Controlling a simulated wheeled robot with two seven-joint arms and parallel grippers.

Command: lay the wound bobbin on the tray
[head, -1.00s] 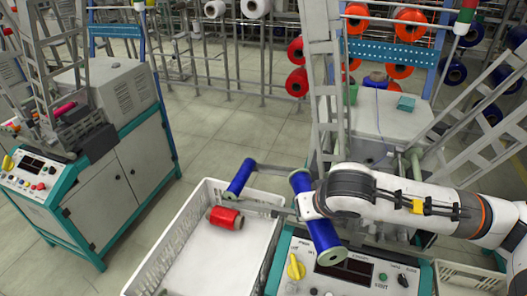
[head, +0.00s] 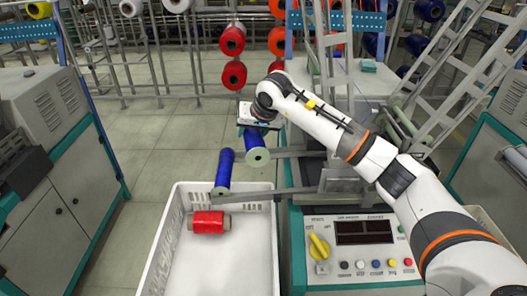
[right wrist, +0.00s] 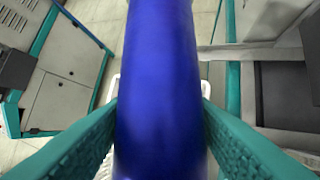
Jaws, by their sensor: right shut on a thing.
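The wound bobbin (head: 256,140), blue with a green end, is in my right gripper (head: 258,117), above the tray's far right corner. In the right wrist view the blue winding (right wrist: 160,90) fills the middle between two teal fingers, which are shut on it. The white tray (head: 222,265) lies below and toward me, with a red bobbin (head: 207,222) lying in its far part. A second blue bobbin (head: 223,170) is at the tray's far rim; whether it touches the rim I cannot tell. My left gripper is not in view.
The winding machine's control panel (head: 350,240) stands right of the tray, with metal arms (head: 290,152) reaching left from it toward the bobbins. A grey cabinet (head: 60,190) stands at left. The tray's near part is bare.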

